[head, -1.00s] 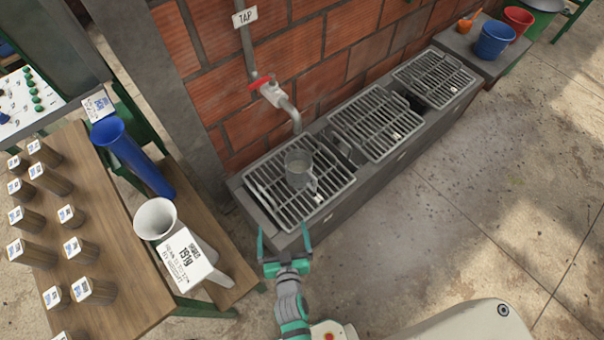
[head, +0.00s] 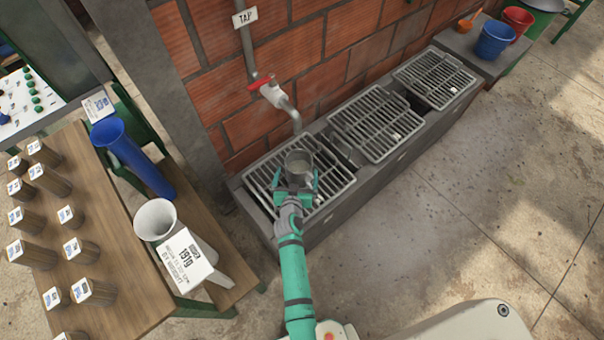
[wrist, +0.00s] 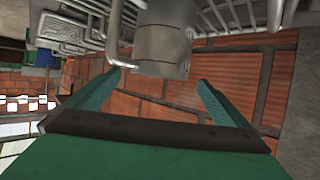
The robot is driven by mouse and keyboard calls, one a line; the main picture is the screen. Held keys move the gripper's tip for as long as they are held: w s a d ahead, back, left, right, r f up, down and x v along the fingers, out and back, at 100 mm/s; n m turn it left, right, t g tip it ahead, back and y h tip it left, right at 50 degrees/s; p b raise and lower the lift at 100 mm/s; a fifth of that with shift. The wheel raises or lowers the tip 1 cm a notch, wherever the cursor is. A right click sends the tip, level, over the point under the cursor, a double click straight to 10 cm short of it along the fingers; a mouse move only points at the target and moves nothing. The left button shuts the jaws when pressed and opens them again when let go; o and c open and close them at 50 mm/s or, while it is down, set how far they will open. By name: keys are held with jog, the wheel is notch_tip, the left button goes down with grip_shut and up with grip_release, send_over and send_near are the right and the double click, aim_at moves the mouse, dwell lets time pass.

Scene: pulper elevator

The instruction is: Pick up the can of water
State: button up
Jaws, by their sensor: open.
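The can of water (head: 299,160) is a grey metal can with a handle. It stands on the left metal grate (head: 339,178) under the tap (head: 284,101). In the wrist view the can (wrist: 161,47) shows at the top middle, with its handle (wrist: 115,30) to its left. My gripper (head: 297,181) is open at the can's near side. In the wrist view its two teal fingers (wrist: 158,90) are spread apart, and the can appears ahead of and between them. I cannot tell whether either finger touches the can.
A brick wall (head: 325,40) rises behind the grates. A wooden table (head: 125,215) with several labelled brown pieces is at left, with a blue tube (head: 135,158) and a white funnel (head: 154,219) beside it. A blue bucket (head: 494,40) stands far right. The floor at right is clear.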

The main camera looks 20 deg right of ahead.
jog(key=x, duration=0.6)
jog(key=shift+f, duration=0.1)
jog(key=c, duration=2)
